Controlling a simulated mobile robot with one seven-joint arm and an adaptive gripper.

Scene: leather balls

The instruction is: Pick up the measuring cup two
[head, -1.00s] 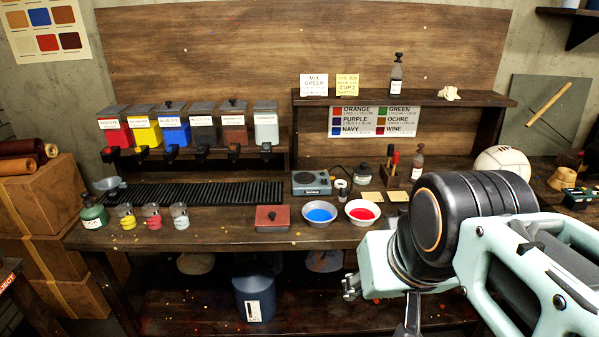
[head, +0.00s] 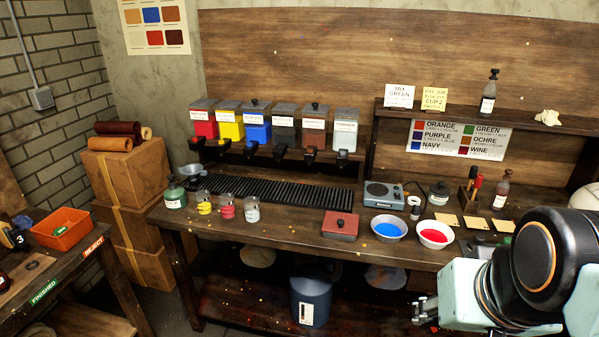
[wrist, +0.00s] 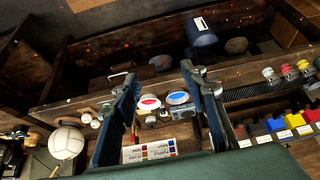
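Three small measuring cups stand in a row on the bench's front left: one with yellow (head: 204,203), one with red (head: 226,208) and a clear greyish one (head: 251,211). I cannot read a number on them, so I cannot tell which is cup two. The wrist view, upside down, shows the greyish cup (wrist: 270,76), the red one (wrist: 288,71) and the yellow one (wrist: 304,67) at its right edge. My gripper (wrist: 161,78) is open and empty, its fingers wide apart, pointing toward the bench. In the head view my gripper (head: 425,309) is low right, well away from the cups.
A green bottle (head: 175,194) stands left of the cups, with a black grate (head: 280,190) behind and a red-lidded box (head: 340,226) to their right. Blue (head: 389,228) and red (head: 433,235) bowls stand further right. An orange tray (head: 62,229) lies on the left table.

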